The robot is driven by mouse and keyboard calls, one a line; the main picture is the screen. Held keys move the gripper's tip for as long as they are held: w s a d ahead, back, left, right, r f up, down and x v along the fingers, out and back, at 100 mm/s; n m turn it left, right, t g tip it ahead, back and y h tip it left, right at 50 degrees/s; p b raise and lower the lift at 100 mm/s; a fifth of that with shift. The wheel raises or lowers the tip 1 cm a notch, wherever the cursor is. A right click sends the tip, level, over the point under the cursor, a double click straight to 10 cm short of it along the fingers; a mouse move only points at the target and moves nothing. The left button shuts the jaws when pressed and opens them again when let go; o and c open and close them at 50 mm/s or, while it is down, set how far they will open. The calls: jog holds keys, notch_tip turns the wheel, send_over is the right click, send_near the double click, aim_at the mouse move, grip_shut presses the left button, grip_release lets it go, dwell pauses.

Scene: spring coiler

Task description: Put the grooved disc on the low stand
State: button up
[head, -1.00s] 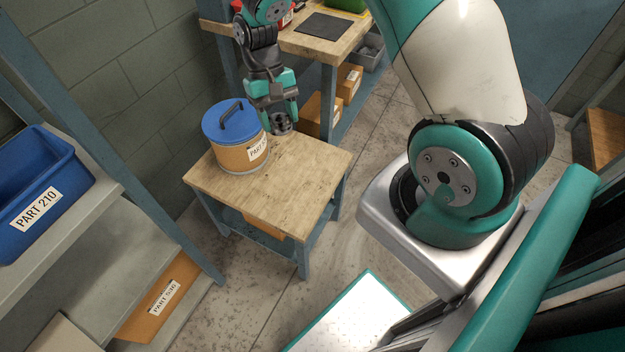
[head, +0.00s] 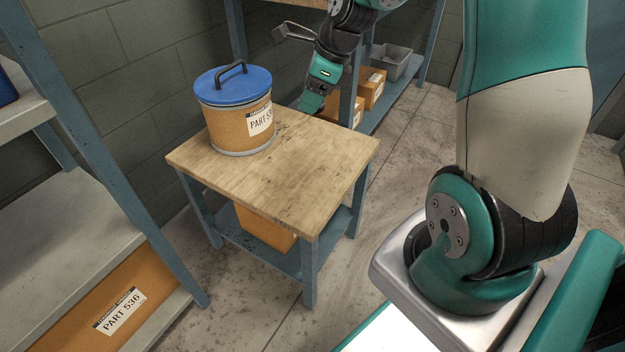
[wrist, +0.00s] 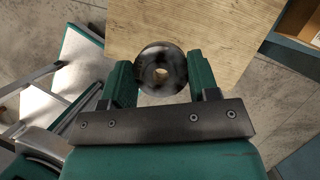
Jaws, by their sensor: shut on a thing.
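The grooved disc (wrist: 178,72) is dark, worn metal with a hole in its middle. In the wrist view it sits between the two green fingers of my gripper (wrist: 160,78), which is shut on it. The low stand (head: 290,165) has a wooden top and blue-grey legs. Its top also shows in the wrist view (wrist: 215,28), behind the disc and partly covered by it. In the head view my gripper (head: 311,103) is at the stand's far edge, right of the drum. The disc cannot be made out there. I cannot tell the disc's height over the top.
A drum with a blue lid (head: 238,110) stands on the back left of the stand top. The front and right of the top are bare. A shelf unit (head: 75,235) is at left. A workbench with orange boxes (head: 371,88) and a grey bin (head: 391,62) stands behind.

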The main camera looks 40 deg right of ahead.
aim_at(307, 175)
jog(key=shift+m, duration=0.3)
notch_tip(307, 175, down, 20)
jog(key=b, duration=0.8)
jog(key=shift+f, duration=0.2)
jog(key=o, duration=1.1)
